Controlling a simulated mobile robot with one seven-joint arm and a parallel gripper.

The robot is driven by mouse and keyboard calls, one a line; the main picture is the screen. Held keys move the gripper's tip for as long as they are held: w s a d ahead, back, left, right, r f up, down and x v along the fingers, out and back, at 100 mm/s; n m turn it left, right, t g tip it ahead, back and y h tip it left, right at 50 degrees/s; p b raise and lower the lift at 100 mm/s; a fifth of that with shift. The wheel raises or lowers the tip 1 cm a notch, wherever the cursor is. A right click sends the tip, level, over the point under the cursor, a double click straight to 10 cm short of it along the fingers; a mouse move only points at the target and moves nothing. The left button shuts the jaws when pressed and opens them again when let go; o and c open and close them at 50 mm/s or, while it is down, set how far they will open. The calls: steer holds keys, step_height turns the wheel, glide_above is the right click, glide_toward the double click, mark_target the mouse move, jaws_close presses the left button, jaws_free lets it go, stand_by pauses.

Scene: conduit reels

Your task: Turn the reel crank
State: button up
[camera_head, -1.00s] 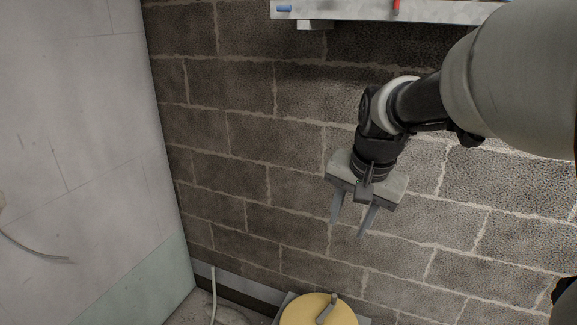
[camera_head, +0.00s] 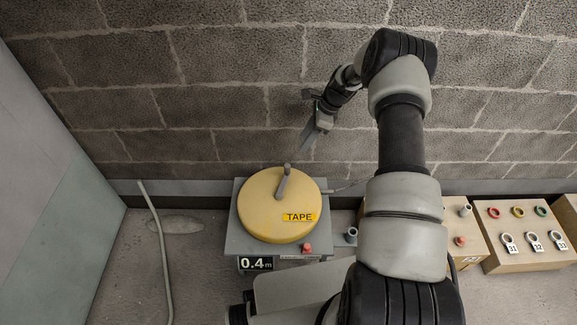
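The reel is a round yellow drum (camera_head: 262,218) with a black-on-yellow TAPE label, lying flat on a grey base (camera_head: 232,246) marked 0.4 m. Its grey crank (camera_head: 282,184) sits on top, with an upright handle toward the reel's back edge. My gripper (camera_head: 304,152) hangs in front of the block wall, above and just right of the crank handle in the picture, apart from it. It is empty, its fingers slanting down toward the reel. They are seen side-on and overlap here; a second ago they stood clearly apart.
A red knob (camera_head: 308,248) is on the base's front right. A small grey peg (camera_head: 351,235) stands right of it. Wooden boxes with coloured rings and numbered tags (camera_head: 508,243) stand at right. A pale hose (camera_head: 159,250) lies at left. My arm covers the middle right.

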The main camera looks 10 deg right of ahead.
mark_target(288, 165)
steer(key=b+x, duration=0.3)
steer(key=x, duration=1.3)
steer(key=shift+a+f+b, duration=0.15)
steer(key=shift+f+b, duration=0.15)
steer(key=shift+f, duration=0.1)
steer(key=shift+s, duration=0.1)
jaws_close()
